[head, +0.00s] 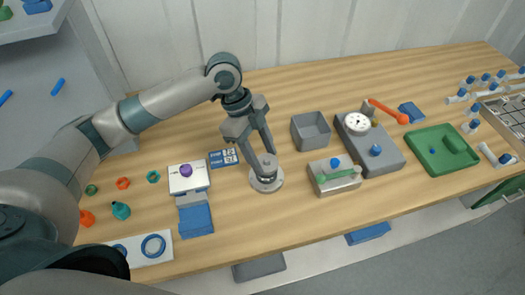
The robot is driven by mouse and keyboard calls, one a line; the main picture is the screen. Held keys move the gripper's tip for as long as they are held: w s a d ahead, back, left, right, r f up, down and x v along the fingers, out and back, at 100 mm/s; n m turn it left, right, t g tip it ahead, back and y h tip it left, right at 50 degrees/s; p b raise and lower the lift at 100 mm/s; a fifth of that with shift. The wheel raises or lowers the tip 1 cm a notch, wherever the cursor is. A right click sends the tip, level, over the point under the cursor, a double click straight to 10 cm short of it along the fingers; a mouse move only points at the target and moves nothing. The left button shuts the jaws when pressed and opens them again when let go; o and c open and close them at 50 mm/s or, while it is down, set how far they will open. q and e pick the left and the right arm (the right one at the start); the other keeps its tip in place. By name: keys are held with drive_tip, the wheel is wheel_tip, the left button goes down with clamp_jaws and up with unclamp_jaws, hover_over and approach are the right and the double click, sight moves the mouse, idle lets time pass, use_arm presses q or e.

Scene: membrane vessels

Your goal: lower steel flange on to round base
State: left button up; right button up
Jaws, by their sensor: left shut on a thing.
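My left gripper (262,158) comes down over the wooden table near the middle of the head view. Its fingers are shut on the steel flange (269,162), a small grey metal piece. A round base (277,184), a pale disc on the table, lies directly under the flange. The flange appears to be at or just above the base; I cannot tell whether they touch. The fingertips partly hide both pieces. My right gripper is not in view.
A blue card (223,158) lies just left of the gripper. A grey block with a dial (385,160) and a green tray (420,160) are farther right.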

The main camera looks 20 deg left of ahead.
use_arm(q)
drive_tip(key=shift+f, duration=0.15)
drive_tip(key=o, duration=1.3)
drive_tip(key=p+v, duration=1.1)
drive_tip(key=v, duration=0.1)
idle(0.8)
